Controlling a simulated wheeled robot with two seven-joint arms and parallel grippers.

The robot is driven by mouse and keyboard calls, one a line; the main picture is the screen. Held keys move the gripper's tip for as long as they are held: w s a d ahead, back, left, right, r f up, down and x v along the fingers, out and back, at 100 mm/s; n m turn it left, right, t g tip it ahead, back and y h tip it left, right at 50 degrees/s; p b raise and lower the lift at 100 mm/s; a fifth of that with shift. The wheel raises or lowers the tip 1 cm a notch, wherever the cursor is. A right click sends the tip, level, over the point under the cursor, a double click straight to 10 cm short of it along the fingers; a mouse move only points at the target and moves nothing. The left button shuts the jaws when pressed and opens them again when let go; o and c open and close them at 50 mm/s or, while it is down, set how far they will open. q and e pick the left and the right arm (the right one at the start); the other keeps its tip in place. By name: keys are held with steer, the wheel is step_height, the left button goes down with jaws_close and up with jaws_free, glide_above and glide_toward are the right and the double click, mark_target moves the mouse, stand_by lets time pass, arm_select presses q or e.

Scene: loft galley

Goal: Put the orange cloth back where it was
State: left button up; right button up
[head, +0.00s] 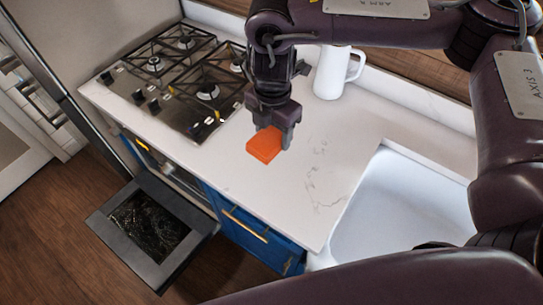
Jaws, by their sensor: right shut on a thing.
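The orange cloth (263,147) is a small, folded-looking block in the head view, over the white counter between the stove and the sink. My right gripper (277,132) points down and is shut on the cloth. Its fingers hide part of the cloth's back side. I cannot tell whether the cloth touches the counter or hangs just above it. My left gripper is not in view.
A gas stove (182,78) is at the left. A white pitcher (331,74) stands behind my gripper. A white sink (400,205) is at the right. The oven door (187,198) hangs open below. The counter's front (285,195) is clear.

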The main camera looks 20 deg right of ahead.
steer(key=shift+w+d+r+n, duration=0.1)
steer(key=shift+r+n, duration=0.2)
steer(key=shift+r, duration=0.15)
steer(key=shift+f, duration=0.25)
glide_above(273, 181)
step_height(273, 181, down, 15)
steer(key=shift+f+b, duration=0.15)
steer(key=shift+b, duration=0.3)
steer(key=shift+f+b, duration=0.6)
steer(key=shift+f, duration=1.45)
steer(key=shift+f, duration=0.15)
steer(key=o, duration=0.9)
